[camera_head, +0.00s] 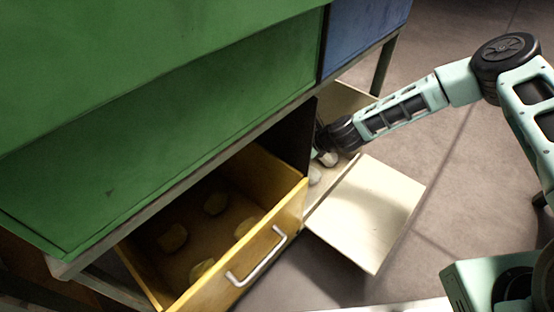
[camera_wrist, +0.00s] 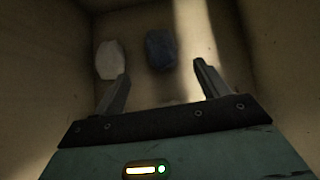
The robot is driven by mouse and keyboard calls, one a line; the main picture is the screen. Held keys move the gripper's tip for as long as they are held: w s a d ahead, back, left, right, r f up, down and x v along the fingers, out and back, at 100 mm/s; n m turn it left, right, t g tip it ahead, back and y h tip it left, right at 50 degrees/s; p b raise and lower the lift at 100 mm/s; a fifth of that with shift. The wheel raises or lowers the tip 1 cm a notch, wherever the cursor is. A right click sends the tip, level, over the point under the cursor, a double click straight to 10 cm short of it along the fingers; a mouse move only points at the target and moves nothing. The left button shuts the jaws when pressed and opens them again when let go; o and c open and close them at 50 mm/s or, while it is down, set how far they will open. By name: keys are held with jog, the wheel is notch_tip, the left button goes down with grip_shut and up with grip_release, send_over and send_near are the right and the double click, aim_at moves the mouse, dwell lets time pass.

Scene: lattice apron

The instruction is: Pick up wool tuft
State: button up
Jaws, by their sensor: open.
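My gripper (camera_wrist: 160,70) is open and empty, reaching into a pale compartment in the wrist view. A dark blue-grey lump (camera_wrist: 160,49) lies on the compartment floor, ahead of the gap between my fingers. A whitish rounded lump (camera_wrist: 110,60) lies to its left, just beyond my left finger. I cannot tell for sure which lump is the wool tuft. In the head view a pale lump (camera_head: 314,175) shows at the compartment opening, and my wrist hides much of the inside.
A green cabinet front (camera_head: 150,130) and a blue one (camera_head: 362,32) are above. Compartment walls (camera_wrist: 40,70) flank my gripper.

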jog(key=b+x, duration=0.3)
jog(key=x, duration=0.3)
jog(key=b+x, duration=0.4)
jog(key=shift+a+f, duration=0.1)
jog(key=shift+w+a+f+b, duration=0.25)
jog(key=shift+w+a+b, duration=0.1)
jog(key=shift+w, duration=0.1)
jog(key=c, duration=1)
